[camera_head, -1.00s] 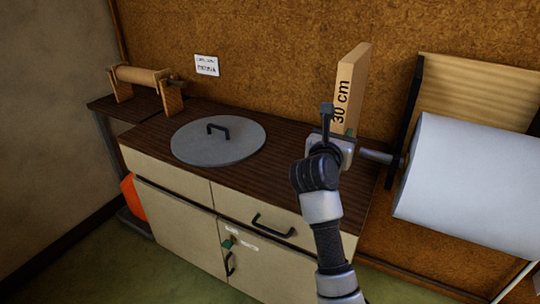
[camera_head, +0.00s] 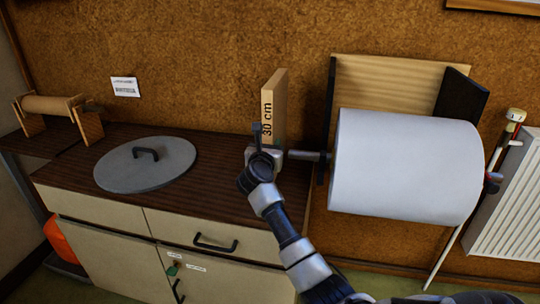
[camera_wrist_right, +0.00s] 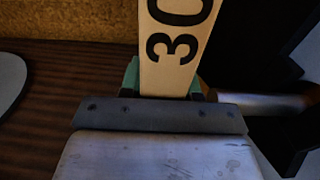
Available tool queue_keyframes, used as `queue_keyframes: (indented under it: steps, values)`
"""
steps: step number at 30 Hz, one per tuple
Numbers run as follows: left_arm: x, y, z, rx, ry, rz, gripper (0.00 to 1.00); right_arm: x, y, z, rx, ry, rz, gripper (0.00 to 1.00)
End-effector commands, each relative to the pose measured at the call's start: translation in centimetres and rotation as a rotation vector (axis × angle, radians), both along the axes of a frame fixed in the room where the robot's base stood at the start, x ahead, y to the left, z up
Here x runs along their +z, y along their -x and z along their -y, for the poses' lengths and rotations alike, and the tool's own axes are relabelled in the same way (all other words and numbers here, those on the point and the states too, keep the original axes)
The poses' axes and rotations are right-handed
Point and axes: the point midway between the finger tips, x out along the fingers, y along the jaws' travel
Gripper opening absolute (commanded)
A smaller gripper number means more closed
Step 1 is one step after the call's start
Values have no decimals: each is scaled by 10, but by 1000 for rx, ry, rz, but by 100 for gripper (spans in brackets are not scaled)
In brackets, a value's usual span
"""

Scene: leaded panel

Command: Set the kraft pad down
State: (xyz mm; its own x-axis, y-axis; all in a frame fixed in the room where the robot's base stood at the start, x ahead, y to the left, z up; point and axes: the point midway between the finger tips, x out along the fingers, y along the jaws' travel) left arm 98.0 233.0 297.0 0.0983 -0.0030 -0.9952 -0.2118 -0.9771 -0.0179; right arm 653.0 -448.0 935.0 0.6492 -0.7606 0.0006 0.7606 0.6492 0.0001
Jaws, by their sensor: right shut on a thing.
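The kraft pad (camera_head: 273,108) is a tall, thin tan block marked "30 cm". It stands upright over the right end of the dark wooden counter (camera_head: 222,190), in front of the brown wall. My right gripper (camera_head: 264,148) is shut on its lower end. In the right wrist view the pad (camera_wrist_right: 176,50) rises between the green-edged fingers of the gripper (camera_wrist_right: 168,88). Its bottom edge is hidden by the gripper, so I cannot tell whether it touches the counter. My left gripper is not in view.
A grey round lid (camera_head: 146,170) with a black handle lies left on the counter. A wooden roller stand (camera_head: 88,124) is farther left. A big white roll (camera_head: 405,165) on a metal bar is close to the pad's right. Counter between lid and pad is clear. A radiator (camera_head: 508,200) is far right.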

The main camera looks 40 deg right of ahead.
Motion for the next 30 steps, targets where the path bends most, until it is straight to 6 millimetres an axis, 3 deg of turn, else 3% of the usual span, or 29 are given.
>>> queue_keyframes:
  steps: [6, 18, 19, 21, 23, 30]
  values:
    - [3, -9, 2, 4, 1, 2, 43, -23, 0, 0, 1, 5, 3, 0]
    - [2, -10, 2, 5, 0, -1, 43, -26, 0, 0, 1, 4, 5, 0]
    - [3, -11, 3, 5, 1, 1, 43, -29, 0, 0, 0, 0, -1, 36]
    - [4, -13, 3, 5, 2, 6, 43, -29, 0, 0, 0, -1, -2, 47]
    - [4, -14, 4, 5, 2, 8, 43, -29, 0, 0, 0, -1, -2, 56]
    - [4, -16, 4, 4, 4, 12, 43, -29, 0, 0, 0, -1, -2, 57]
